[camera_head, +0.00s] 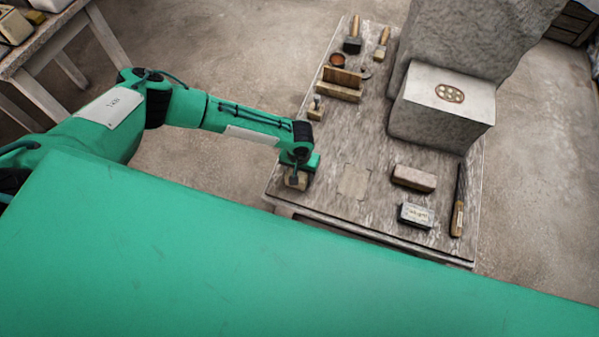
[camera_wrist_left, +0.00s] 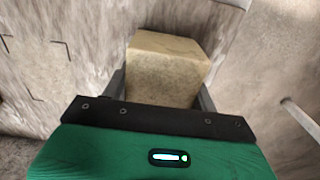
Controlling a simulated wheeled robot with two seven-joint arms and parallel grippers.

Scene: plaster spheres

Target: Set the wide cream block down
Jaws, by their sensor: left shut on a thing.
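The wide cream block (camera_wrist_left: 165,75) is between the two fingers of my left gripper (camera_wrist_left: 163,92) in the left wrist view. The gripper is shut on it. In the head view the block (camera_head: 296,181) shows under my left gripper (camera_head: 299,172), at the near left corner of the wooden table (camera_head: 330,205). I cannot tell whether the block touches the tabletop. A pale marked rectangle (camera_head: 354,181) lies on the table to the right of the block and is empty. My right gripper is not in view.
A brick-like block (camera_head: 413,178), a labelled box (camera_head: 415,215) and a long-handled tool (camera_head: 458,205) lie at the right. A large grey stone block (camera_head: 440,115) stands behind them. A small wooden-handled piece (camera_head: 316,108) and a wooden holder (camera_head: 340,84) are farther back on the left.

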